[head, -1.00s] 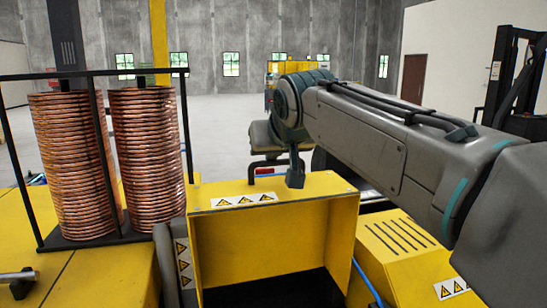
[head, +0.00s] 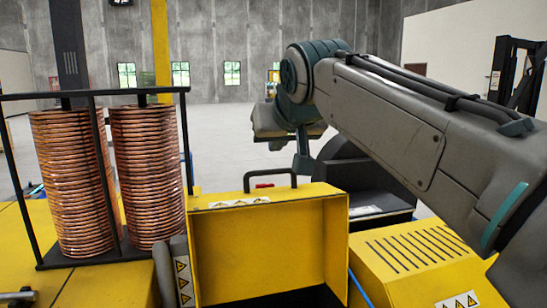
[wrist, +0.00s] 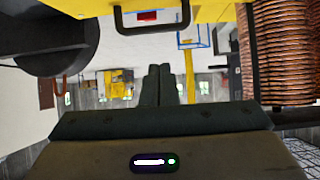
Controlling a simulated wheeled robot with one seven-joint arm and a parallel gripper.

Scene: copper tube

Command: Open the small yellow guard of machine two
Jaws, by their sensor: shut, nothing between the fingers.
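The small yellow guard (head: 265,250) is a hollow box-shaped cover in the lower middle of the head view. It stands raised, its inside facing me, with a dark opening below it. Warning stickers run along its upper edge. Its black handle (head: 270,174) rises behind that edge. My gripper (head: 303,168) is just right of the handle and above the guard, apart from both as far as I can tell. In the wrist view the fingers of my gripper (wrist: 160,70) are together and empty. The handle (wrist: 152,27) and the guard's yellow edge (wrist: 160,10) show at the top there.
Two copper coil stacks (head: 148,175) stand in a black frame at left. A slotted yellow housing (head: 410,255) lies at right, under my arm. A dark rounded machine part (head: 365,175) is behind the guard. Open floor (head: 220,130) lies beyond.

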